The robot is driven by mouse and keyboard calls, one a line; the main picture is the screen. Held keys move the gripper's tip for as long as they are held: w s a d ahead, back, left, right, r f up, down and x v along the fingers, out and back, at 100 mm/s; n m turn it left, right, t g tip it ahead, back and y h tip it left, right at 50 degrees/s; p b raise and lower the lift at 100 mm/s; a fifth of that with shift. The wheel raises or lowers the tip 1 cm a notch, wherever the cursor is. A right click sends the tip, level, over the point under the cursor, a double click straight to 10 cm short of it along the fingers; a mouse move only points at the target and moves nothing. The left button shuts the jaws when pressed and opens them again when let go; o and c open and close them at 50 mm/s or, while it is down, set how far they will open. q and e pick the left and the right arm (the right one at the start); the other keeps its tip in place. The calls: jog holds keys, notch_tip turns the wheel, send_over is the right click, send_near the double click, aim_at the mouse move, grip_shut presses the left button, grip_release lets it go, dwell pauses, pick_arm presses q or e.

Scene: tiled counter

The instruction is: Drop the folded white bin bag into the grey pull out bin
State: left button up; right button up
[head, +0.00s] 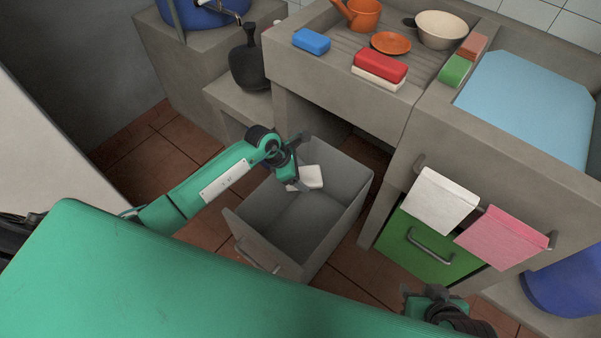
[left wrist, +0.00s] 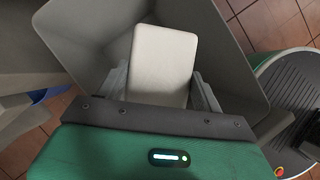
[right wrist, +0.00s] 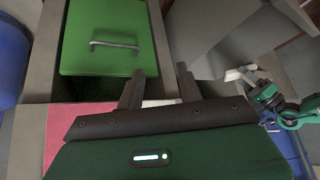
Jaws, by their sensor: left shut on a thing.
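The folded white bin bag (head: 309,178) is a flat white block held over the grey pull out bin. It also shows in the left wrist view (left wrist: 163,65), between the fingers. My left gripper (head: 297,183) is shut on the bag, above the bin's opening near its back left side. The grey bin (head: 345,205) is pulled out and its visible floor is bare. The bin's walls surround the bag in the left wrist view (left wrist: 80,40). My right gripper (right wrist: 158,88) has its fingers apart with nothing between them, in front of the green drawer.
A green drawer (head: 405,245) stands right of the bin, with a white towel (head: 440,203) and a pink towel (head: 503,237) hanging above it. The sink counter (head: 345,85) overhangs behind the bin. A blue container (head: 565,285) stands at far right.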

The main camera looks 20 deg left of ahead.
pick_arm(q)
jog(key=shift+f+b, duration=0.5)
jog(key=shift+f, duration=0.65)
pick_arm(e)
jog(key=shift+w+a+f+t+y, duration=0.1)
jog(key=shift+w+a+t+y, duration=0.2)
jog(key=shift+a, duration=0.3)
jog(key=shift+w+a+f+t+y, duration=0.1)
jog(key=shift+w+a+t+y, duration=0.15)
jog(key=shift+w+a+t, duration=0.25)
jog(key=shift+w+a+f+t+y, duration=0.1)
jog(key=shift+w+a+t+y, duration=0.15)
jog(key=shift+a, duration=0.45)
pick_arm(q)
jog(key=o, duration=1)
jog(key=shift+r, duration=0.1)
pick_arm(e)
jog(key=shift+r, duration=0.1)
